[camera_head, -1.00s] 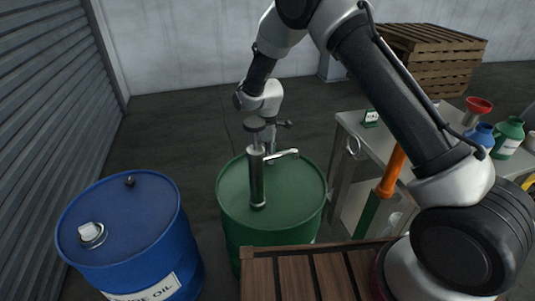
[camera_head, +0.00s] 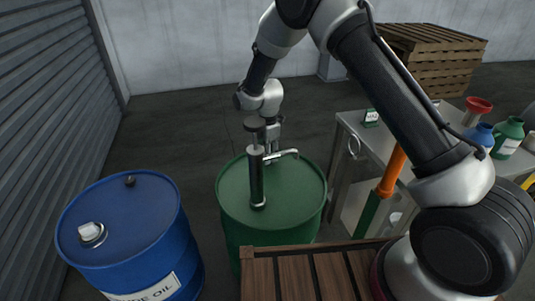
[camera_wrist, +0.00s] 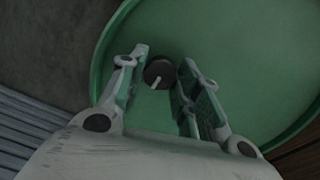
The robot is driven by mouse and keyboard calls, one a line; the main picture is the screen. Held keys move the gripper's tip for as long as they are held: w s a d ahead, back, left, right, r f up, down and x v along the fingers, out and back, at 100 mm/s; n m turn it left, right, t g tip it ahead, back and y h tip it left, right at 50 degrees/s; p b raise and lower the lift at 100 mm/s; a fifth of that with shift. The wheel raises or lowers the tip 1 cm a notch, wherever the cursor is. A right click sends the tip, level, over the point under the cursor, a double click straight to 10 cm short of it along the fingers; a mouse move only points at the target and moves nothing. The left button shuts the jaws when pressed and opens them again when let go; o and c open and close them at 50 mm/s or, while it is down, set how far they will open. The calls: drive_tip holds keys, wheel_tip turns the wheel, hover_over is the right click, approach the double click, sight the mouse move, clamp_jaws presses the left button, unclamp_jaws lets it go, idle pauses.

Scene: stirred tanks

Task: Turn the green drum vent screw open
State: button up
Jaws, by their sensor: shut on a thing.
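The green drum (camera_head: 232,195) stands upright in the middle of the head view; its top also fills much of the wrist view (camera_wrist: 250,50). The vent screw (camera_wrist: 159,72) is a small dark round knob with a pale pointer mark, near the drum's rim. The mark slants to the lower left in the wrist view. My gripper (camera_wrist: 161,75) points down over the drum top and is shut on the vent screw, one finger on each side. In the head view my gripper (camera_head: 271,150) is partly hidden behind the pump, and the screw cannot be made out.
A metal hand pump (camera_head: 257,182) with a spout rises from the drum top, close to my gripper. A blue drum (camera_head: 140,215) stands at left. A grey table (camera_head: 352,127) with bottles and a red funnel (camera_head: 479,104) is at right. A wooden pallet (camera_head: 290,270) lies in front.

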idle(0.5)
drive_tip(key=o, duration=1)
wheel_tip(320, 180, up, 12)
